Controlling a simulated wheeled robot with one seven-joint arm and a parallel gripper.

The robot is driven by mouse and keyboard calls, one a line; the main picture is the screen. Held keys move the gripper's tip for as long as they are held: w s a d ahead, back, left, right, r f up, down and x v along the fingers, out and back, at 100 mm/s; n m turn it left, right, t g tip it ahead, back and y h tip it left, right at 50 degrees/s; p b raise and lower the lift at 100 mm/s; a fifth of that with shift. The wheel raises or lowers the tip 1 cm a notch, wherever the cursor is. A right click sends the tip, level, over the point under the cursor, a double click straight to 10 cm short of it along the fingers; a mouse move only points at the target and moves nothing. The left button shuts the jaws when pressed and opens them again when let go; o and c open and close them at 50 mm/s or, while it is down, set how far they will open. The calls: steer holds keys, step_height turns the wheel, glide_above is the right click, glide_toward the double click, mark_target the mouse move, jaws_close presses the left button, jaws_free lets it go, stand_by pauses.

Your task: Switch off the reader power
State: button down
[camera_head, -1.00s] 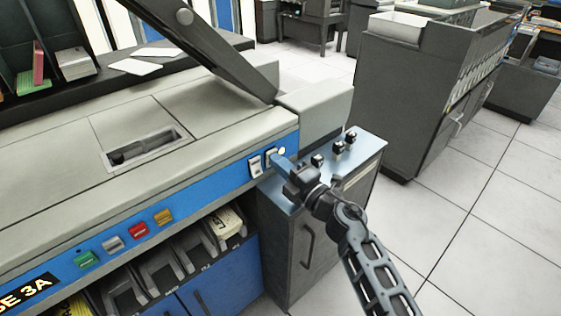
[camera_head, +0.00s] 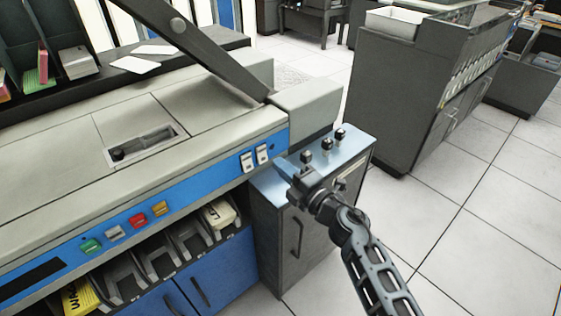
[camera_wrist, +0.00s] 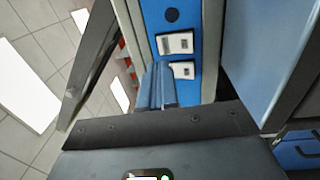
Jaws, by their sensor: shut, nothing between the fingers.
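The reader is a grey machine with a blue front strip (camera_head: 200,180). Two white rocker switches sit at the strip's right end, a left one (camera_head: 247,161) and a right one (camera_head: 263,154). Both also show in the wrist view, one (camera_wrist: 174,43) above the other (camera_wrist: 182,69). Their labels are too small to read. A small round lamp (camera_head: 272,145) beside them is dark. The display panel (camera_head: 32,280) at the strip's left is dark. My gripper (camera_head: 285,168) is shut and empty, just right of and in front of the switches, apart from them.
Green, grey, red and amber buttons (camera_head: 138,220) line the strip. A side cabinet (camera_head: 290,235) with several black knobs on its blue top stands close under my gripper. A slanted dark arm (camera_head: 190,45) rises above the reader. Floor (camera_head: 450,235) is clear at right.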

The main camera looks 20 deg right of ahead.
steer(key=r+v, duration=0.1)
steer(key=v, duration=0.7)
steer(key=shift+s+r+p, duration=0.2)
steer(key=shift+r+p, duration=0.15)
steer(key=shift+p, duration=0.1)
steer(key=shift+s+d, duration=0.1)
steer(key=s+r+m+g+h, duration=0.1)
steer(key=s+r+m+h, duration=0.1)
steer(key=s+m, duration=0.5)
steer(key=s+a+r+m+g+h, duration=0.1)
steer(key=s+m, duration=0.6)
steer(key=s, duration=1.3)
steer(key=s+r+m+g+h, duration=0.1)
steer(key=s+r+m, duration=0.4)
steer(key=s, duration=0.8)
steer(key=m+h, duration=0.1)
steer(key=m, duration=0.1)
steer(key=shift+s+a+r+m+h, duration=0.15)
steer(key=shift+a+m+h, duration=0.15)
steer(key=shift+a+h, duration=0.1)
